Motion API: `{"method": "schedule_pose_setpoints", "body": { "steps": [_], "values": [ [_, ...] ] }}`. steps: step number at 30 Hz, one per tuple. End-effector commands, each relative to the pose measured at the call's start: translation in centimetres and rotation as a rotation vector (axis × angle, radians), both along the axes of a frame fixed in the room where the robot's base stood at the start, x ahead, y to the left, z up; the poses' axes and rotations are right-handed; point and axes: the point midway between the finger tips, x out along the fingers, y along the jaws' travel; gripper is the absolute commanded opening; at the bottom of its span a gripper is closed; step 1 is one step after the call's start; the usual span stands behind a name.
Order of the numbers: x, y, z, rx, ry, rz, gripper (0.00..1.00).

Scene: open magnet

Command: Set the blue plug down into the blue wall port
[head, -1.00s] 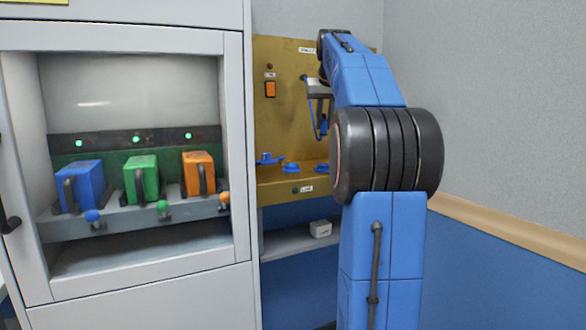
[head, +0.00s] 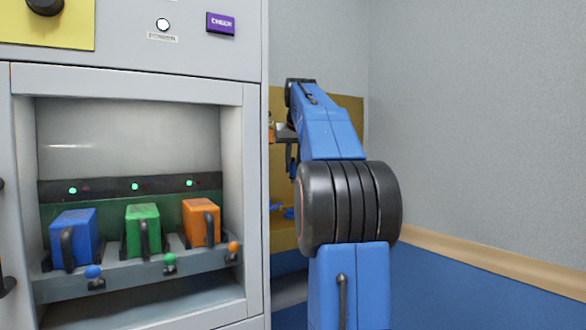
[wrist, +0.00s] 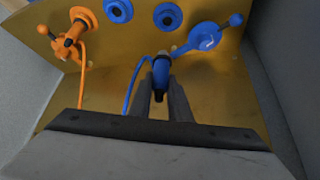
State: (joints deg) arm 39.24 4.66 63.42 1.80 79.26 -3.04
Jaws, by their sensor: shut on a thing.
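In the wrist view my gripper (wrist: 164,98) is shut on the blue plug (wrist: 160,70), whose top sticks out beyond the fingers. A blue cable (wrist: 132,88) runs up and curves down beside the plug on its left. Blue round ports, one at the top middle (wrist: 168,16) and one to its left (wrist: 118,10), sit on the yellow panel (wrist: 110,95). A blue fitting with a lever (wrist: 205,37) is right of them, close to the plug's tip; I cannot tell whether they touch. In the head view the gripper is mostly hidden by my arm and the cabinet edge.
An orange plug with an orange cable (wrist: 77,30) sits at the panel's upper left. In the head view a grey cabinet (head: 256,130) stands left of my arm, holding blue (head: 73,235), green (head: 142,228) and orange (head: 201,221) modules. A wall (head: 470,120) is on the right.

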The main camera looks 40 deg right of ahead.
Motion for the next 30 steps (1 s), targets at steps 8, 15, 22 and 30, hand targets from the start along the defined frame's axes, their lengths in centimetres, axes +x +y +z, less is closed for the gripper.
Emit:
{"method": "schedule_pose_setpoints", "body": {
  "steps": [8,15,22,30],
  "values": [
    [-0.1,0.0,-1.2,0.001,0.002,0.0,0.0],
    [0.0,0.0,-2.7,0.001,0.001,0.0,0.0],
    [-0.1,0.0,-4.2,0.0,0.0,0.0,0.0],
    [0.0,0.0,-5.9,0.001,0.001,0.0,0.0]
  ]
}}
